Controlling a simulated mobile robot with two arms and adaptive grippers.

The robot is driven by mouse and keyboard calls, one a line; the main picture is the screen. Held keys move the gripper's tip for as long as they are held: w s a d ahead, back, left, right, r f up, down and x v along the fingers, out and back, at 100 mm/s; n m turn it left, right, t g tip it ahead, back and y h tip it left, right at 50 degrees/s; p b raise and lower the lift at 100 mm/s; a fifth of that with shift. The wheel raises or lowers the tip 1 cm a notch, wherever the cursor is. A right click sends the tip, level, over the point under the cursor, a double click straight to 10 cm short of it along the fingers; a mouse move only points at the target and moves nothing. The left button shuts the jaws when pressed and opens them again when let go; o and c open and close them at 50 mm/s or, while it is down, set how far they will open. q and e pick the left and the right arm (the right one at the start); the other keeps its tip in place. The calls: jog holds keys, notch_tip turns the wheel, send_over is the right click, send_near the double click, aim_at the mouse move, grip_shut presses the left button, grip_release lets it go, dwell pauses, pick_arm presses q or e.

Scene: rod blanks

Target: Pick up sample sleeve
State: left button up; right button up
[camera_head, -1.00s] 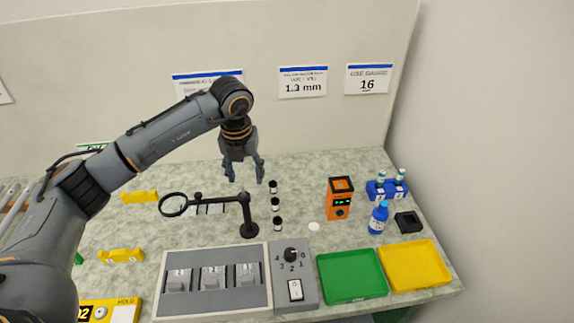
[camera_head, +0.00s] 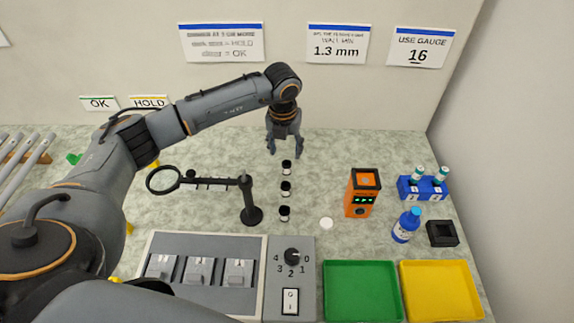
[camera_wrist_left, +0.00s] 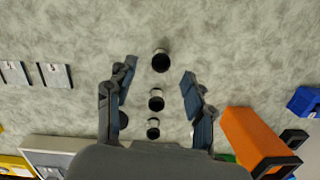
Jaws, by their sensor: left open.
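Three small sleeves with dark ends and a light band stand in a row on the mottled green worktop. In the head view they are the far sleeve (camera_head: 286,167), the middle sleeve (camera_head: 285,188) and the near sleeve (camera_head: 284,213). My left gripper (camera_head: 285,150) is open and empty, fingers pointing down, above the far end of the row. In the left wrist view the far sleeve (camera_wrist_left: 161,61) appears between and slightly past the fingertips (camera_wrist_left: 158,76). The middle sleeve (camera_wrist_left: 156,100) and near sleeve (camera_wrist_left: 153,128) show between the fingers. My right gripper is not in view.
A magnifier on a black stand (camera_head: 250,205) is left of the row. An orange device (camera_head: 362,193), blue bottle (camera_head: 406,226) and blue vial rack (camera_head: 423,190) are right. A grey switch box (camera_head: 290,272), green tray (camera_head: 361,292) and yellow tray (camera_head: 441,291) lie in front.

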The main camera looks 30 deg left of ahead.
aim_at(287, 164)
pick_arm(q)
jog(key=shift+w+f, duration=0.2)
jog(key=shift+f, duration=0.55)
jog(key=shift+s+f+p, duration=0.1)
jog(key=shift+f+p, duration=0.2)
jog(key=f, duration=0.1)
jog(key=f+p, duration=0.1)
jog(key=f, duration=0.1)
jog(key=shift+d+f, duration=0.2)
jog(key=shift+f, duration=0.6)
jog(key=c, duration=0.9)
